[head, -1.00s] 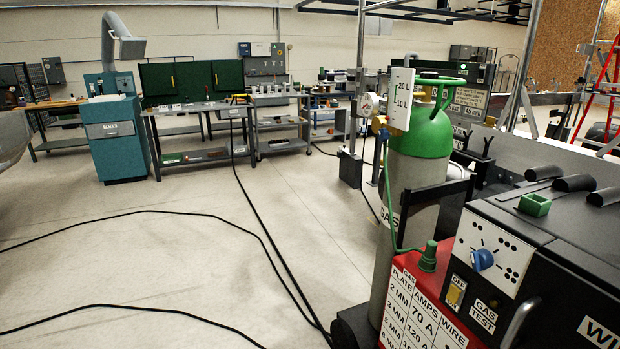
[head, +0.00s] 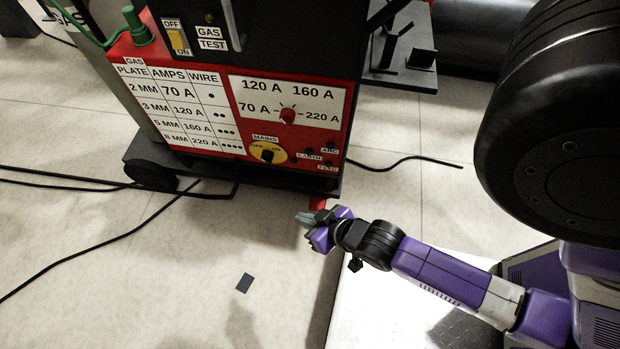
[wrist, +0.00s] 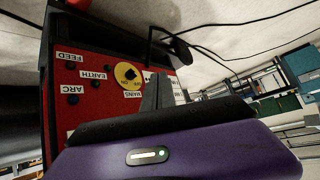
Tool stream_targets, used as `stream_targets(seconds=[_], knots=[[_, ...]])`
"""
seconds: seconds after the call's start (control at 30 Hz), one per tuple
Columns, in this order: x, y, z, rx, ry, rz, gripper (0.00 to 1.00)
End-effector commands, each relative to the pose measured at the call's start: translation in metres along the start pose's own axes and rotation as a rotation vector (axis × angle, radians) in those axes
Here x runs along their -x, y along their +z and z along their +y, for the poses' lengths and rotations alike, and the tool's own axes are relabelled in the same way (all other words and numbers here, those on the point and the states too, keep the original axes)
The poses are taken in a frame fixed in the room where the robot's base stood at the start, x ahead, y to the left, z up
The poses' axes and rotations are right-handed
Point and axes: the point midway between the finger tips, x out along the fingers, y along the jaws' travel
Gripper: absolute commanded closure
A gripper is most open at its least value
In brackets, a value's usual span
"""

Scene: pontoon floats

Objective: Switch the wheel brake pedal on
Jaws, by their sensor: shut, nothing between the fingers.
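A small red tab (head: 317,202), which looks like the wheel brake pedal, sticks out under the lower front edge of the red and black welding machine (head: 215,165). My gripper (head: 300,217) is just in front of and slightly below the tab in the head view, close to the floor, and partly hides it. Whether they touch I cannot tell. The fingers are together with nothing between them; they also show in the wrist view (wrist: 158,90), pointing towards the machine's front panel. I cannot make out the pedal in the wrist view.
The panel has a yellow mains dial (head: 267,153) and a red amps knob (head: 287,116). A black wheel (head: 152,174) is at the machine's lower left. Black cables (head: 95,182) lie on the floor. The floor in front is mostly clear, with a small dark patch (head: 244,283).

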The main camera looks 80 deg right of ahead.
Motion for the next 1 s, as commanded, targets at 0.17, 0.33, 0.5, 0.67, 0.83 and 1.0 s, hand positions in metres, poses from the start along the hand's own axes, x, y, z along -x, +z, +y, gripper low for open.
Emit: stream_targets(seconds=[0.17,0.33,0.5,0.67,0.83,1.0], knots=[[-0.118,0.057,0.064,-0.219,0.187,-0.159,1.00],[-0.194,0.090,0.125,-0.447,0.353,-0.308,1.00],[-0.237,0.106,0.178,-0.654,0.488,-0.431,1.00],[-0.251,0.110,0.207,-0.779,0.562,-0.504,1.00],[-0.253,0.110,0.217,-0.826,0.589,-0.534,1.00],[-0.252,0.109,0.217,-0.827,0.590,-0.535,1.00]])
